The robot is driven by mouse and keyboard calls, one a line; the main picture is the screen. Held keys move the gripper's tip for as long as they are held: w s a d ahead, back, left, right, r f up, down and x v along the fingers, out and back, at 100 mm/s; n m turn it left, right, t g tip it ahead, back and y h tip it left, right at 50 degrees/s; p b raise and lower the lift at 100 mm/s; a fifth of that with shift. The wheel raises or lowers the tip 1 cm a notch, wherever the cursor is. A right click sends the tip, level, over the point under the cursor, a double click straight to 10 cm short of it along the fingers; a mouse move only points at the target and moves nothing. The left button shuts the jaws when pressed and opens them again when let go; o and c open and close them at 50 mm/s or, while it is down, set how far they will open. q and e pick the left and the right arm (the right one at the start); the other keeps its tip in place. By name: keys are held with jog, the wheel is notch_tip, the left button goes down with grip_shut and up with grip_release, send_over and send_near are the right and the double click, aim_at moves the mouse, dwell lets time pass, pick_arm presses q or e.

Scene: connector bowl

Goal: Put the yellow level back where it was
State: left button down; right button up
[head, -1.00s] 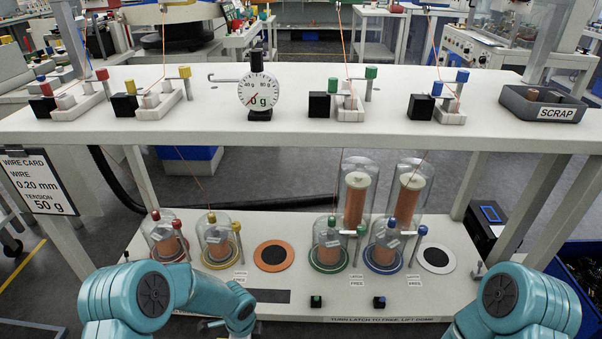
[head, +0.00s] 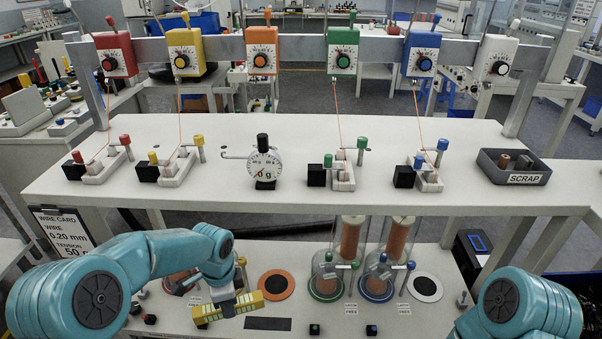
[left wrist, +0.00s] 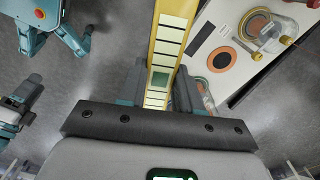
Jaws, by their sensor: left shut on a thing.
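The yellow level (head: 248,304) is a bar with pale, dark-marked panels. It is held nearly sideways, slightly tilted, in front of the lower shelf in the head view. My left gripper (head: 224,306) is shut on it. In the left wrist view the level (left wrist: 173,38) runs up and away between the fingers (left wrist: 158,92), with a greenish window near them. I cannot tell whether the level touches the shelf. My right gripper is out of view; only its upper arm shows at the lower right.
The lower shelf (head: 440,312) bears an orange ring (head: 293,284), a white ring (head: 440,288), glass domes over copper spools and a dark rectangular patch (head: 267,324). The upper shelf (head: 380,135) carries a round gauge (head: 264,165), clamps and a scrap tray (head: 540,178). Coloured dial units (head: 343,50) hang above.

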aim_at(220, 310)
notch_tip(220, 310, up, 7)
jog(key=p, duration=0.4)
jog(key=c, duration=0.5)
pick_arm(q)
jog(key=s+a+r+n, duration=0.1)
jog(key=s+r+n, duration=0.2)
jog(key=r+n, duration=0.4)
jog(key=s+r+n, duration=0.3)
jog(key=r+n, duration=0.3)
jog(key=n, duration=0.1)
jog(key=shift+s+a+r, duration=0.3)
jog(key=shift+a+r, duration=0.05)
jog(key=shift+a, duration=0.05)
